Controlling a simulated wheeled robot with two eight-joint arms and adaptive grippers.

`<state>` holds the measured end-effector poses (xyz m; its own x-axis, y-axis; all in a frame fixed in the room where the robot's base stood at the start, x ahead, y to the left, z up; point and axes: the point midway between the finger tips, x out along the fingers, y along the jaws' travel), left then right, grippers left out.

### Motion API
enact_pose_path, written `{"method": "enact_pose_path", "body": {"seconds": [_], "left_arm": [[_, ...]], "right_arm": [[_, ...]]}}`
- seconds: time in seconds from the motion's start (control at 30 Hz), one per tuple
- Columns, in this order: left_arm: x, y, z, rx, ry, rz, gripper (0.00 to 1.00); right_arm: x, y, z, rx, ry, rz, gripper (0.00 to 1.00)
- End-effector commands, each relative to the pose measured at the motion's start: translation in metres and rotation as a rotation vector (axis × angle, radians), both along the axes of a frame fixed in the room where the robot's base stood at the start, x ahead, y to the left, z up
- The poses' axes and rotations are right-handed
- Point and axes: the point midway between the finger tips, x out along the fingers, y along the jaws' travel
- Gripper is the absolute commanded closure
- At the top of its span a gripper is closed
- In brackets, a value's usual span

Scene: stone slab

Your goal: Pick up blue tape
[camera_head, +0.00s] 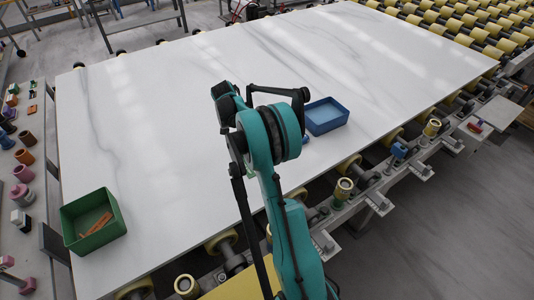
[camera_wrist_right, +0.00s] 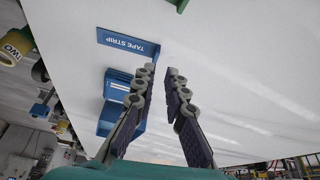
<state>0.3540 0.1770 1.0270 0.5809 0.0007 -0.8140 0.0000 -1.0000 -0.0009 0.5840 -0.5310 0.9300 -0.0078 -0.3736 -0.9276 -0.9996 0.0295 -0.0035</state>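A flat dark-blue strip (camera_wrist_right: 128,42) with the white words "TAPE STRIP" lies on the white stone slab in the right wrist view. My right gripper (camera_wrist_right: 161,70) is open and empty, its fingertips apart just short of the strip's right end. I cannot tell its height above the slab. In the head view my teal arm rises over the slab and hides the gripper's fingers. A small blue patch (camera_head: 306,140) shows beside the arm; I cannot tell whether it is the tape. My left gripper is not in view.
A blue open tray (camera_head: 330,126) sits on the slab (camera_head: 150,130) right of my arm; it also shows behind the left finger (camera_wrist_right: 110,118). A green tray (camera_head: 95,240) holding orange pieces stands at the slab's near left corner. Yellow rollers (camera_head: 470,32) line the slab's edge.

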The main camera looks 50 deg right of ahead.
Motion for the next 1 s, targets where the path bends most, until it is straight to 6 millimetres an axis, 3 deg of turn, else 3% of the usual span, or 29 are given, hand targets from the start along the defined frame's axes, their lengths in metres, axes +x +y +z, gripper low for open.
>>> {"method": "enact_pose_path", "body": {"seconds": [0.13,0.57,0.8,1.0], "left_arm": [[0.0,0.0,-0.001,0.0,0.0,0.0,0.7],[0.0,0.0,-0.017,0.0,0.0,0.0,0.7],[0.0,0.0,-0.034,0.0,0.0,0.0,0.7],[0.0,0.0,-0.033,0.0,0.0,0.0,0.7]], "right_arm": [[0.0,-0.02,-0.02,-0.008,0.004,-0.08,0.88],[-0.002,-0.038,-0.06,-0.008,0.006,-0.099,0.88],[-0.005,-0.052,-0.093,-0.008,0.006,-0.098,0.88],[-0.005,-0.054,-0.095,-0.009,0.005,-0.097,0.88]]}}
